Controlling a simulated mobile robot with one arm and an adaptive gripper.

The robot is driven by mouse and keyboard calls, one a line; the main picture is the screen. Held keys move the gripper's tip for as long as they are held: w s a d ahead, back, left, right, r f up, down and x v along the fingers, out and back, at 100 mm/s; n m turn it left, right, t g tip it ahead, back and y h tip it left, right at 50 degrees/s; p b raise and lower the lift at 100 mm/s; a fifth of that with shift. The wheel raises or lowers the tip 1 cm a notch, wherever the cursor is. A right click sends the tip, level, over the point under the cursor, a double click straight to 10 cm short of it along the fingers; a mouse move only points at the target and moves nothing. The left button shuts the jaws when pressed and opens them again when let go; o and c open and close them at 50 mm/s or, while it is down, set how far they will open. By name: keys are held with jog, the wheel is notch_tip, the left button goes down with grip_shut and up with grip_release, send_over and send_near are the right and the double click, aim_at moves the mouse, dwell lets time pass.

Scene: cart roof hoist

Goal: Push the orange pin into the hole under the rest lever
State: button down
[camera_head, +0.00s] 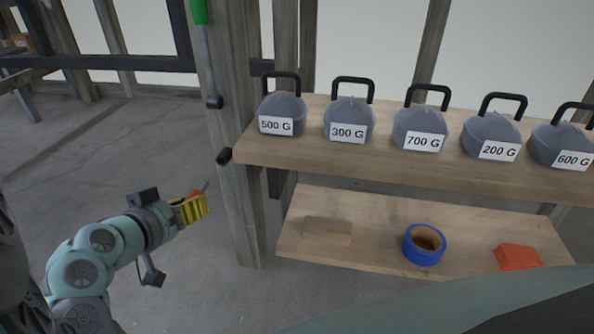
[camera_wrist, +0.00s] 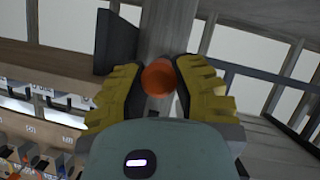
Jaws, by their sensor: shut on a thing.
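The orange pin shows in the wrist view as a round orange end (camera_wrist: 158,77) between my gripper's two yellow ridged fingers. In the head view my gripper (camera_head: 193,208) is shut on the pin (camera_head: 195,193), left of a wooden post (camera_head: 232,195) and apart from it. A thin grey tip sticks out past the fingers toward the upper right. A green-handled lever (camera_head: 206,52) hangs on the post, with a black lower end. I cannot tell which is the rest lever, and no hole can be made out.
Right of the post, a wooden shelf (camera_head: 375,165) holds several labelled grey weights. The lower shelf (camera_head: 360,252) holds a wooden block (camera_head: 327,231), a blue tape roll (camera_head: 424,244) and an orange-red object (camera_head: 517,257). The floor left of the post is open.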

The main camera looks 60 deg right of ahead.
aim_at(203, 186)
dwell(0.5)
jog(key=shift+w+d+r+p, duration=0.1)
jog(key=shift+w+d+p, duration=0.2)
jog(key=shift+d, duration=0.45)
jog(key=shift+w+d+r+p, duration=0.15)
jog(key=shift+d+p, duration=0.1)
jog(key=shift+d, duration=0.45)
jog(key=shift+w+d+f, duration=0.1)
jog(key=shift+w+d, duration=0.15)
jog(key=shift+d, duration=0.35)
jog(key=shift+w+d+f, duration=0.1)
jog(key=shift+w+d, duration=0.15)
jog(key=shift+d, duration=0.4)
jog(key=shift+w, duration=0.15)
jog(key=shift+w+d+p, duration=0.1)
jog(key=shift+w+d, duration=0.15)
jog(key=shift+d, duration=0.45)
jog(key=shift+w+d+p, duration=0.1)
jog(key=shift+w+d, duration=0.15)
jog(key=shift+d, duration=0.45)
jog(key=shift+w+d+p, duration=0.1)
jog(key=shift+w+d, duration=0.15)
jog(key=shift+d, duration=0.45)
jog(key=c, duration=0.8)
grip_release()
jog(key=shift+o, duration=0.2)
jog(key=shift+w, duration=0.1)
